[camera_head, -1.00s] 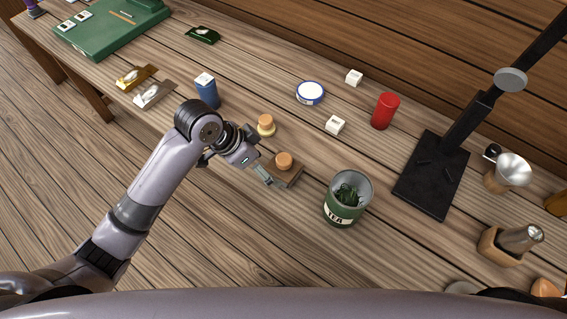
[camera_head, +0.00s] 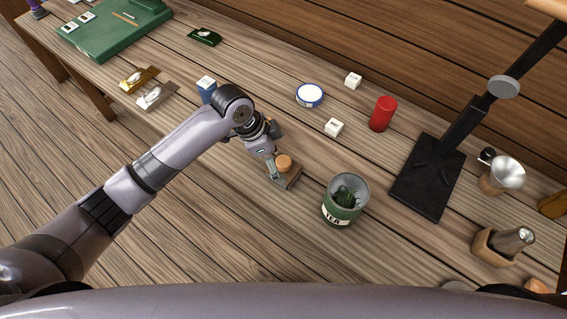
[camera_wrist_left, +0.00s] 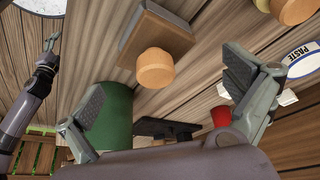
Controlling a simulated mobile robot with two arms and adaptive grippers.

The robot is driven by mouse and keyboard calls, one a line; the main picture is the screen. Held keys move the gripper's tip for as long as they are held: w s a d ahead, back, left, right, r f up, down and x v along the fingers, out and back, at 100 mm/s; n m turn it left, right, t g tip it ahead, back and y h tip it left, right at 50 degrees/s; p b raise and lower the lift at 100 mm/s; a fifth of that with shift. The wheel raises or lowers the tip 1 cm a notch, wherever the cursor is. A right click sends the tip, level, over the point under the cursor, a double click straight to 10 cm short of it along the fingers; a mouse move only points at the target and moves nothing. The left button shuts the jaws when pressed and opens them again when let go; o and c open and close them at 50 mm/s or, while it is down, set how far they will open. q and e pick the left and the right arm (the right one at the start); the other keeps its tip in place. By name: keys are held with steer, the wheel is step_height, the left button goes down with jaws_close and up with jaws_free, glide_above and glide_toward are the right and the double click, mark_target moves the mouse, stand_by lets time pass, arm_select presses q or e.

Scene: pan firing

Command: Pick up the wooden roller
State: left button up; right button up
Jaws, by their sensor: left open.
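A flat brown wooden block with a round light-wood knob (camera_head: 284,162) lies on the table. It also shows in the left wrist view, with its board (camera_wrist_left: 155,38) and knob (camera_wrist_left: 156,68). A second round light-wood piece (camera_wrist_left: 292,8) is at that view's top right edge; in the head view my arm mostly hides it. I cannot tell for certain which is the wooden roller. My left gripper (camera_head: 275,165) is open and empty, close beside the knobbed block. Its fingers are spread wide either side of the knob in the wrist view. My right gripper (camera_wrist_left: 50,43) shows small and far off there.
A green tea tin (camera_head: 345,200) stands close to the right of the block. A blue box (camera_head: 207,88) stands behind my left arm. A red cylinder (camera_head: 382,114), white cubes, a paste tin (camera_head: 310,95) and a black stand (camera_head: 427,180) are farther back and right.

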mark_target(290, 168)
arm_select(q)
steer(key=shift+x, duration=0.9)
steer(key=shift+d+f+p, duration=0.3)
steer(key=shift+f+p, duration=0.15)
steer(key=shift+p, duration=0.05)
steer(key=p+x, duration=0.1)
steer(key=x, duration=0.2)
steer(key=shift+s+d+f, duration=0.15)
steer(key=shift+f, duration=0.1)
steer(key=shift+d+f, duration=0.15)
steer(key=shift+f, duration=0.25)
steer(key=c, duration=1.3)
steer(key=shift+r, duration=0.15)
step_height(290, 168, up, 20)
steer(key=b, duration=0.3)
